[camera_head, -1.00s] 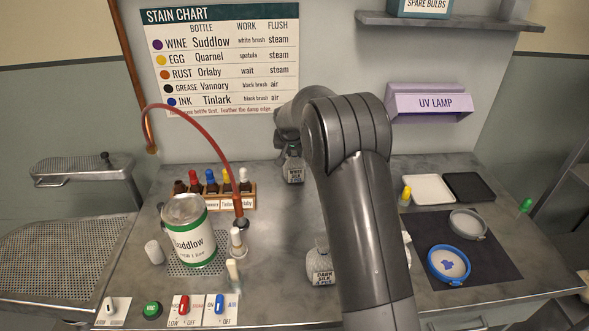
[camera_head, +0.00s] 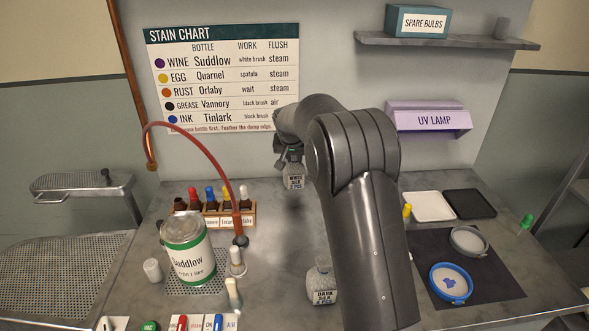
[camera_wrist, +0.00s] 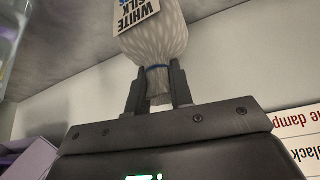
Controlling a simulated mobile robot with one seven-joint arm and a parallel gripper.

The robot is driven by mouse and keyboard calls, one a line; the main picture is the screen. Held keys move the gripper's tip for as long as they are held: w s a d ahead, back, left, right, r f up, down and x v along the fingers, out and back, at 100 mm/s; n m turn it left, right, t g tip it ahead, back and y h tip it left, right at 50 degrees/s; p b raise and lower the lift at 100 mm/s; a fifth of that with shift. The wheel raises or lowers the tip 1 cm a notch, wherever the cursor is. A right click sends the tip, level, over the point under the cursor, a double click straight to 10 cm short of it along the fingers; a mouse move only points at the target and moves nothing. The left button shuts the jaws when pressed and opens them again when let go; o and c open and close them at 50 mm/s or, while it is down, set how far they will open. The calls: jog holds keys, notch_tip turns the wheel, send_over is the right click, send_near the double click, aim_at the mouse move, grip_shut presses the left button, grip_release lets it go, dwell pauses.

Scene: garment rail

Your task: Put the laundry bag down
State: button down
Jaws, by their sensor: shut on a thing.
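My gripper (camera_head: 291,163) is shut on the neck of a small pale bag labelled WHITE SILK (camera_head: 294,183). In the wrist view the two fingers (camera_wrist: 158,88) close on the bag's tied neck by a blue band, and its patterned body (camera_wrist: 155,42) hangs beyond them. The bag hangs upright at the back of the bench (camera_head: 270,250), with a dark shadow on the bench below it; it looks a little clear of the top. A second bag, labelled DARK SILK (camera_head: 322,284), stands at the front, partly beside my arm.
A rack of bottles (camera_head: 232,214) and a Suddlow can (camera_head: 187,255) stand to the left, with a red hose (camera_head: 212,150) arching over. Trays (camera_head: 430,206) and a dark mat (camera_head: 490,270) with round dishes lie right. The UV lamp (camera_head: 429,119) hangs on the wall.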

notch_tip(320, 180, up, 5)
jog(key=shift+f, duration=0.15)
jog(key=s+d+r+n+y, duration=0.1)
jog(key=s+d+n, duration=0.15)
jog(key=s, duration=1.05)
jog(key=s+d+r+n+y, duration=0.1)
jog(key=s+d, duration=0.2)
jog(key=s, duration=0.9)
jog(key=w+a+f, duration=0.3)
jog(key=a+f, duration=0.8)
jog(key=shift+a, duration=0.25)
jog(key=shift+f, duration=0.2)
jog(key=c, duration=1.3)
grip_release()
jog(key=shift+r, duration=0.1)
